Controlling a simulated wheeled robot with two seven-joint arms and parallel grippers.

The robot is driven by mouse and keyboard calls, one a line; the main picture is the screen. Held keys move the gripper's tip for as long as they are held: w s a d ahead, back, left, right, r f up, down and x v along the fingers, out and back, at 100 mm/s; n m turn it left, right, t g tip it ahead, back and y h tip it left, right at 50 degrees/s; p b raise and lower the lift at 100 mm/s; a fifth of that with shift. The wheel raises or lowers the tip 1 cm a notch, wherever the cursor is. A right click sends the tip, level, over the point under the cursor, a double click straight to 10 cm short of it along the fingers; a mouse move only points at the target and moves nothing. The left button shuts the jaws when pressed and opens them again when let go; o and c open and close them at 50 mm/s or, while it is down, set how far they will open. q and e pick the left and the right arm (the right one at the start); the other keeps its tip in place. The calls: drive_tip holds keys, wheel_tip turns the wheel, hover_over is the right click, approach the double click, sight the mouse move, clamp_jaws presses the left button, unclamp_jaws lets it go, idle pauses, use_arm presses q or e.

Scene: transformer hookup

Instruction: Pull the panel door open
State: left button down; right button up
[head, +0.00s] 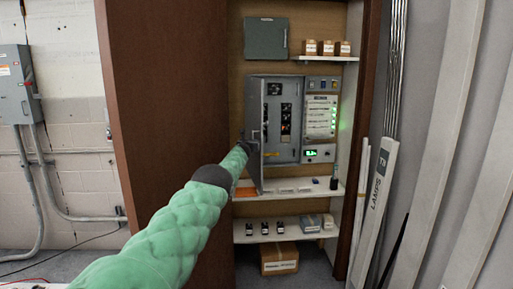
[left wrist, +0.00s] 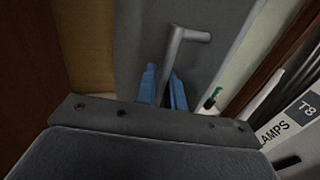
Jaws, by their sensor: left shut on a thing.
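The grey panel door (head: 254,130) stands partly open on the left side of the electrical panel box (head: 285,121), and breakers show inside. My left gripper (head: 247,143) is at the door's edge in the head view, small and dark there. In the left wrist view its blue fingers (left wrist: 163,91) are on either side of the shaft of a grey L-shaped handle (left wrist: 181,52) on the door face (left wrist: 135,35). The left gripper is shut on the handle. The right gripper is out of view.
Brown cabinet wood (head: 165,120) stands close on the left of my arm. A shelf (head: 290,189) with small items lies below the panel. A control panel with green lights (head: 320,115) is on its right. Long boxes (head: 375,205) lean at the right.

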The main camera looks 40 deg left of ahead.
use_arm(q)
drive_tip(key=shift+s, duration=0.1)
drive_tip(key=shift+f, duration=0.1)
drive_tip(key=shift+f, duration=0.2)
drive_tip(key=c, duration=1.8)
unclamp_jaws()
drive_tip(key=shift+d, duration=0.1)
drive_tip(key=shift+o, duration=0.8)
drive_tip(key=shift+d+r, duration=0.15)
